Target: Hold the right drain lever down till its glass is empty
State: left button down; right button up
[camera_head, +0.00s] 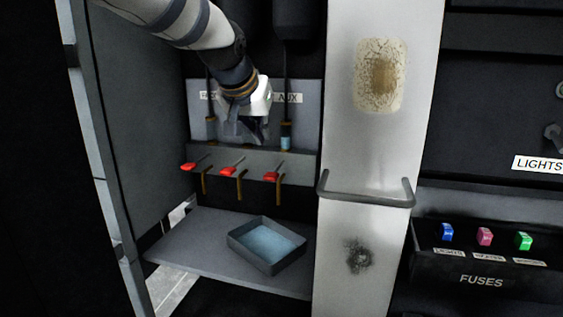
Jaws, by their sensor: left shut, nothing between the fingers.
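Three red-tipped drain levers stick out from a grey ledge inside the open cabinet. The right drain lever (271,176) is at the right end, near the middle lever (232,170) and the left lever (189,166). The right sight glass (286,136), under the AUX label, shows bluish liquid in its lower part. The left glass (210,128) is partly visible. My left gripper (246,134) is shut and empty, in front of the label panel, above the levers and left of the right glass. It hides the middle of the panel. My right gripper is not in view.
A grey tray (240,247) holding bluish liquid sits on the shelf (180,243) below brown drain spouts. A pale stained panel with a grey bar handle (365,200) stands right of the cabinet. A fuse box (480,281) is farther right.

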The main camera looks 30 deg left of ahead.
pick_arm(q)
jog(key=shift+a+r, duration=0.25)
jog(key=shift+r, duration=0.6)
send_near(276, 170)
jog(key=shift+w+a+r, duration=0.1)
jog(key=shift+w+r, duration=0.1)
jog(key=shift+w, duration=0.4)
jog(key=shift+w+a+r, duration=0.15)
jog(key=shift+w, duration=0.5)
notch_tip(276, 170, down, 2)
jog(key=shift+w+f, duration=0.1)
jog(key=shift+w, duration=0.1)
jog(key=shift+f, duration=0.8)
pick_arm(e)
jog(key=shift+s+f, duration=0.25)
pick_arm(q)
jog(key=shift+f, duration=0.1)
